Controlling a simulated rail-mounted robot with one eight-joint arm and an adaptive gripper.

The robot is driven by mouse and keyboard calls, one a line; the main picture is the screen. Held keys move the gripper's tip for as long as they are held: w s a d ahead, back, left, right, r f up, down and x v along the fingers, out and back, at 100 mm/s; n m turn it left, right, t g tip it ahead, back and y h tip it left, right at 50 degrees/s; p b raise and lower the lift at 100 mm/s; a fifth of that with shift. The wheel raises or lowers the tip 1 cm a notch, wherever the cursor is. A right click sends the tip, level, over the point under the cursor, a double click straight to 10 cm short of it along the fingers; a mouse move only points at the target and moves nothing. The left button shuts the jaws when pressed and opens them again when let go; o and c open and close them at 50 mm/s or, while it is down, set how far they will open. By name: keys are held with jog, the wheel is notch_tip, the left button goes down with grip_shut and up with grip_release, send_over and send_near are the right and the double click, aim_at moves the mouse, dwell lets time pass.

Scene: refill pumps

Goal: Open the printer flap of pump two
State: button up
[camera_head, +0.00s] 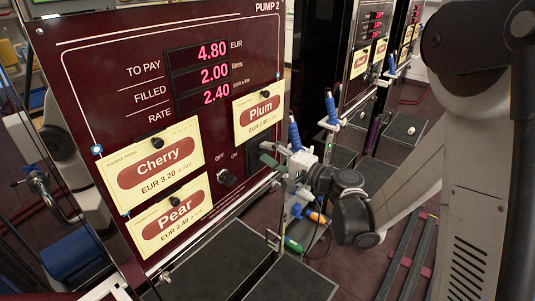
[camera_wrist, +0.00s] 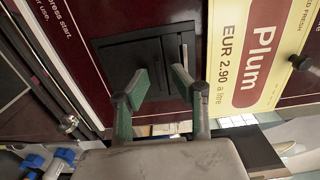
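The front of pump two (camera_head: 95,75) is dark red, with the lettering PUMP 2 at its top right. The printer flap (camera_wrist: 125,55) is a dark panel in a black frame on this front, beside the yellow Plum card (camera_wrist: 240,50). It looks closed, flush with its frame. In the head view the dark flap area (camera_head: 254,160) is partly behind my gripper. My gripper (camera_wrist: 157,78) has green fingertips, parted with nothing between them, directly in front of the flap. I cannot tell whether they touch it. The gripper (camera_head: 268,153) also shows in the head view.
Another pump (camera_head: 362,50) stands farther back. Dark trays (camera_head: 285,280) lie below.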

jog(key=shift+w+a, duration=0.15)
grip_shut()
jog(key=shift+f+b, duration=0.1)
jog(key=shift+b, duration=0.25)
